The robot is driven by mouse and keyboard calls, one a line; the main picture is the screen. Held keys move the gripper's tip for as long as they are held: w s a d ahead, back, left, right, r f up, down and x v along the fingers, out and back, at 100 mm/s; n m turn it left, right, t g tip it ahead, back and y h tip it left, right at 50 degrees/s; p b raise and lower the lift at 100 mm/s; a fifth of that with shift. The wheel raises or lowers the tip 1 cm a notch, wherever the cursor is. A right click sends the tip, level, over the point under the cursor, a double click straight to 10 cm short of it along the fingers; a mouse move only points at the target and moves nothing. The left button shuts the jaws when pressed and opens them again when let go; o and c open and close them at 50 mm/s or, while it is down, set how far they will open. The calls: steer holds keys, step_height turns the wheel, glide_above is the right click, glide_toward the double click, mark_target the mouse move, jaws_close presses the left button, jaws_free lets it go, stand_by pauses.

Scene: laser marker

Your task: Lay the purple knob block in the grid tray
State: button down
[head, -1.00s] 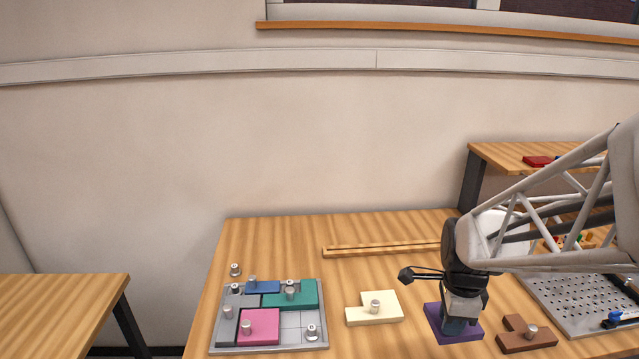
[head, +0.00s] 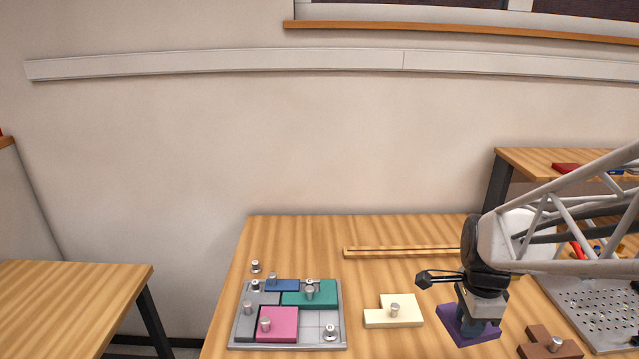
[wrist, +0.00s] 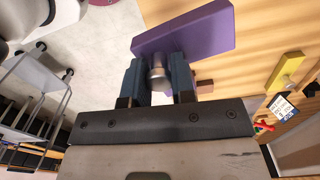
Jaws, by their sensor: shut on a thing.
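The purple knob block (head: 460,333) is at the front right of the table in the head view, under my gripper (head: 477,325). In the wrist view the purple block (wrist: 190,32) shows at the fingertips, and my gripper (wrist: 160,85) is shut on its silvery knob (wrist: 158,78). Whether the block touches the table is hard to tell. The grid tray (head: 313,336) lies at the left of the table.
A cream knob block (head: 380,317) lies between the tray and my gripper. A brown knob block (head: 535,347) lies to the right, near a perforated metal plate (head: 600,310). A wooden strip (head: 400,252) lies behind. A small metal knob (head: 256,266) stands behind the tray.

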mark_target(449, 321)
steer(key=n, duration=0.1)
steer(key=a+n, duration=0.1)
steer(key=n, duration=0.1)
steer(key=shift+w+a+f+n, duration=0.2)
steer(key=shift+w+a+n, duration=0.05)
steer(key=shift+a+n, duration=0.1)
steer(key=n, duration=0.1)
steer(key=a+n, duration=0.1)
steer(key=n, duration=0.1)
steer(key=shift+w+a+f+n, duration=0.25)
steer(key=shift+a+n, duration=0.1)
steer(key=shift+a, duration=0.05)
steer(key=a+f+m, duration=0.2)
steer(key=a+m, duration=0.9)
steer(key=m, duration=0.2)
steer(key=a+f+m, duration=0.3)
steer(key=a+m, duration=0.7)
steer(key=m, duration=0.4)
steer(key=shift+s+a+f, duration=0.35)
steer(key=shift+a, duration=0.05)
steer(key=shift+w, duration=0.1)
